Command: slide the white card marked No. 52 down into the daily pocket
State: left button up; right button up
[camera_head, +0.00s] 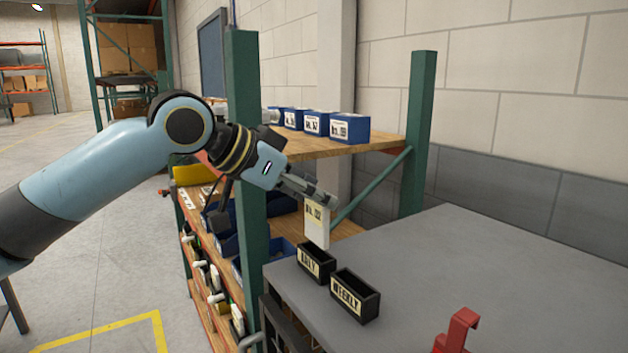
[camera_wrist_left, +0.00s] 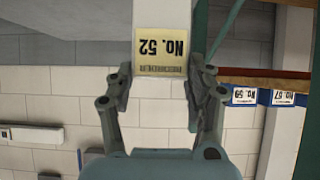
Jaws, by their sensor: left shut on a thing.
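The white card marked No. 52 (camera_head: 317,230) hangs roughly upright from my left gripper (camera_head: 325,199). In the left wrist view the card's label (camera_wrist_left: 161,52) reads No. 52 upside down, between the two fingers of my left gripper (camera_wrist_left: 160,85). The fingers are shut on the card near its labelled end. The daily pocket (camera_head: 314,264) is a black open-topped box on the grey table, labelled DAILY. The card's lower end is just above and behind the daily pocket in the head view; I cannot tell the exact gap. My right gripper is not in view.
A black pocket labelled WEEKLY (camera_head: 356,295) stands right beside the daily one. A green rack post (camera_head: 246,130) is close to my left arm. Blue numbered bins (camera_head: 349,128) line the wooden shelf. A red bracket (camera_head: 459,330) is at the table's front. The grey table (camera_head: 480,270) is otherwise clear.

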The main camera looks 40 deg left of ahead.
aim_at(313, 220)
pick_arm(q)
jog(key=shift+f+b, duration=0.8)
jog(key=shift+b, duration=0.1)
jog(key=shift+a+f, duration=0.1)
jog(key=shift+f, duration=0.8)
jog(key=shift+f+b, duration=0.45)
jog(key=shift+f, duration=0.15)
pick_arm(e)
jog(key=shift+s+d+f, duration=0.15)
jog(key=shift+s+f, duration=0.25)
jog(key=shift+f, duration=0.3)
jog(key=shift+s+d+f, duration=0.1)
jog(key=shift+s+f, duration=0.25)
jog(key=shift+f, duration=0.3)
